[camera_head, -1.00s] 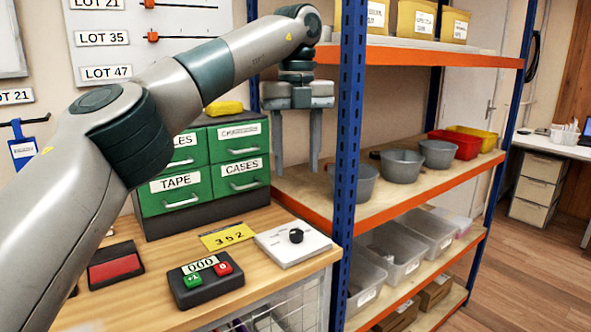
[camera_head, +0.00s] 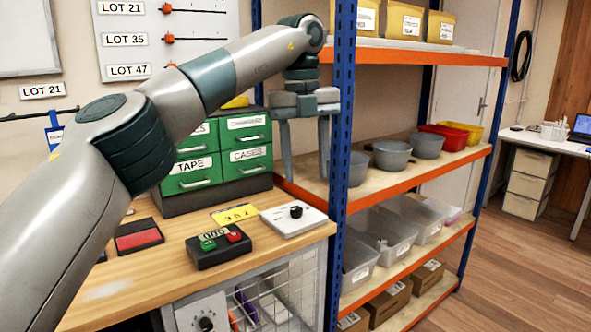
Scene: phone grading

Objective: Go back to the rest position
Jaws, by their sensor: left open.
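My left gripper (camera_head: 307,166) hangs fingers down in front of the shelf's left end, near the blue upright. It is open, and nothing shows between its two fingers. My left arm (camera_head: 150,125) reaches in from the lower left across the picture. My right gripper does not show.
A wooden bench (camera_head: 140,270) holds a green drawer unit (camera_head: 222,158), a black counter box (camera_head: 218,248), a white dial plate (camera_head: 293,220) and a red pad (camera_head: 138,238). The blue-orange shelf rack (camera_head: 400,185) carries grey bowls (camera_head: 391,154) and clear bins (camera_head: 385,235). Open floor (camera_head: 500,270) lies right.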

